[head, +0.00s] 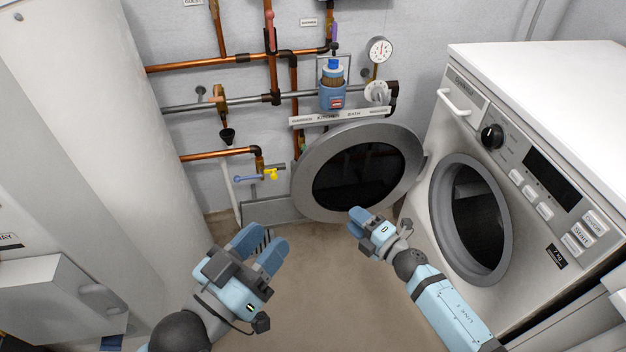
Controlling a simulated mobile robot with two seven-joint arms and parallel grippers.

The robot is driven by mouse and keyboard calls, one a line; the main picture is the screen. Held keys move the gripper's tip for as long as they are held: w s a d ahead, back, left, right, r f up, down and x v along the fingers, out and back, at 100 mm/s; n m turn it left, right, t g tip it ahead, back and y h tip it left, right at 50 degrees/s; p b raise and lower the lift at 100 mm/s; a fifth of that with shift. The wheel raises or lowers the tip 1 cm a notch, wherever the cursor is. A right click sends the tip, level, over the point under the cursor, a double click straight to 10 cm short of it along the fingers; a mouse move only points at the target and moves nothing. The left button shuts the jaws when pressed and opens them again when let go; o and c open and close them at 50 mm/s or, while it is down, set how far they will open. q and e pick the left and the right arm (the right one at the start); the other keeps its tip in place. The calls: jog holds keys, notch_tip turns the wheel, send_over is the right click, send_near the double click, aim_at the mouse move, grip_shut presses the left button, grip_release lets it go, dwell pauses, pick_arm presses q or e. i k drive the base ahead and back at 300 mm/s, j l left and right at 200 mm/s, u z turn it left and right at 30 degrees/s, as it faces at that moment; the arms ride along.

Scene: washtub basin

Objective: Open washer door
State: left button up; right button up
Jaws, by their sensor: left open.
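The white washer (420,203) stands at the right. A round grey door with dark glass (358,176) stands out from the left edge of its front, apparently swung open. The washer's round opening (472,222) has a grey ring and a dark inside. My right gripper (357,220) is just below the door's lower edge; whether it touches the door is unclear. Its fingertips look close together, and I cannot tell if it is shut. My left gripper (260,246) is open and empty, lower left of the door, with its fingers apart.
Copper pipes (215,60) with valves and a gauge (379,50) run along the back wall. A blue holder with a bottle (333,92) sits above the door. A large white cylinder (95,120) stands at the left. The floor (315,265) between the grippers is clear.

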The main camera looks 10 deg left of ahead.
aim_at(369, 164)
jog(key=l+u, duration=0.3)
jog(key=u, duration=0.15)
jog(key=l+u, duration=0.25)
jog(key=u, duration=0.15)
jog(key=i+l+u, duration=0.1)
jog(key=u, duration=0.25)
jog(key=i+l, duration=0.15)
jog(key=i, duration=0.3)
